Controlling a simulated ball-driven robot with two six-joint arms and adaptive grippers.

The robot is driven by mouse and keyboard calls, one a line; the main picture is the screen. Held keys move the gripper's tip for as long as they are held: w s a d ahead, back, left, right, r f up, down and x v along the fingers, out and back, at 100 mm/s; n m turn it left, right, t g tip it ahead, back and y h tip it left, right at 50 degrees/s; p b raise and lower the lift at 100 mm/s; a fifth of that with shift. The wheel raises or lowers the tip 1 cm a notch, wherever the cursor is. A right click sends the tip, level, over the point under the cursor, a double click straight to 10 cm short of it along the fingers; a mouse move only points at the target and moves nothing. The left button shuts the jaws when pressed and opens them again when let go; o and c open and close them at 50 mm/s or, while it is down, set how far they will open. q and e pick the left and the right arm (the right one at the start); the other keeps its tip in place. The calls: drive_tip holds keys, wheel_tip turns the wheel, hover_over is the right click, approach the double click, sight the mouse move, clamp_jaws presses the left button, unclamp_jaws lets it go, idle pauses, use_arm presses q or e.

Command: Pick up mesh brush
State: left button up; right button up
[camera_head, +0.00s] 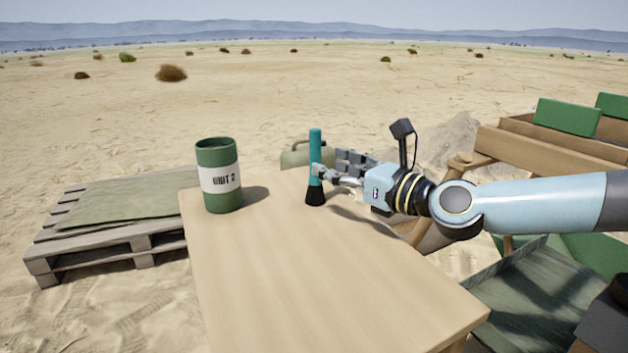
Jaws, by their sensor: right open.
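The brush (315,158) stands upright near the far right edge of the wooden table (290,275). It has a teal handle and a dark flared base resting on the tabletop. My right gripper (328,170) reaches in from the right, open, with its fingertips at the handle's lower half. One finger appears to overlap the handle; I cannot tell whether it touches. My left gripper is not in view.
A green canister (220,175) labelled "UNIT 2" stands on the table's far left corner. A pallet with a cloth (120,205) lies left of the table. Wooden crates (540,145) stand at right. The table's front and middle are clear.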

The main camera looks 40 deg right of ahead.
sight(320, 157)
drive_tip(key=w, duration=0.1)
drive_tip(key=w+b, duration=0.1)
drive_tip(key=w, duration=0.2)
drive_tip(key=shift+w+d+r, duration=0.2)
drive_tip(key=shift+d+r, duration=0.05)
drive_tip(key=shift+w+a, duration=0.1)
drive_tip(key=shift+w, duration=0.5)
clamp_jaws()
